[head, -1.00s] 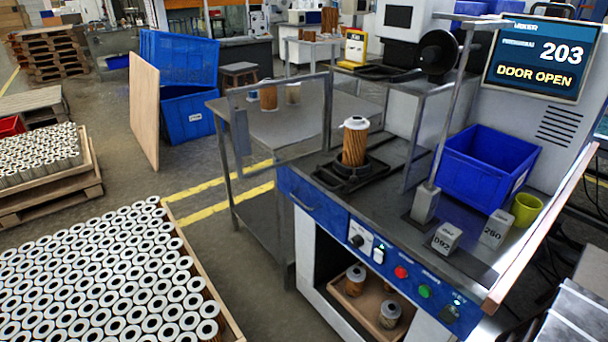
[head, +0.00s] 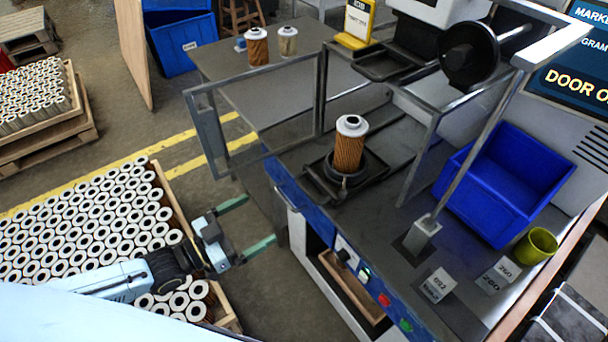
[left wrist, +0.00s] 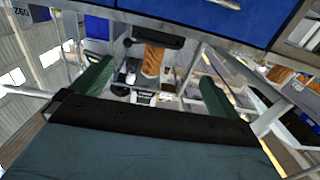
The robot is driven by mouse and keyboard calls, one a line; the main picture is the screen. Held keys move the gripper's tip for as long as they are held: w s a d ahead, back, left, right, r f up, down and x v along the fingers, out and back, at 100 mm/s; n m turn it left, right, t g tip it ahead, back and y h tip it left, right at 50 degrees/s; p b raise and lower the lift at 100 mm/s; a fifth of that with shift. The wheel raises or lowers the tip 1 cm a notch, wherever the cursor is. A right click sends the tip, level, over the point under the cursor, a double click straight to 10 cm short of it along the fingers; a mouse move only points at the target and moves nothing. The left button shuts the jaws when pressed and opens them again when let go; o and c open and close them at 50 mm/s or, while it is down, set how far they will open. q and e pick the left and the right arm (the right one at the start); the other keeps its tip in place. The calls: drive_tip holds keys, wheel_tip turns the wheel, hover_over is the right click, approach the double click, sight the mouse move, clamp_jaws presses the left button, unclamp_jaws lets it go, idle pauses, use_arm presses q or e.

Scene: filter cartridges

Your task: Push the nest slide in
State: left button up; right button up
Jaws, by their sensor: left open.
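The nest slide (head: 325,189) is a dark tray on the machine's worktop, in front of the framed opening. An orange pleated filter cartridge (head: 348,150) with a white top cap stands upright in its round nest. My left gripper (head: 261,220) is open and empty, left of the machine's front and apart from the slide. Its two green fingers also show spread in the left wrist view (left wrist: 157,82), with an orange pleated cartridge (left wrist: 153,60) visible beyond them. My right gripper is not in view.
A clear door panel (head: 225,125) stands swung out at the machine's left. The blue front panel has a handle (head: 287,197). A crate of many cartridges (head: 170,195) lies under my left arm.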

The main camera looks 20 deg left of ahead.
use_arm(q)
drive_tip(key=b+x, duration=0.1)
drive_tip(key=x, duration=1.2)
drive_tip(key=shift+c, duration=0.4)
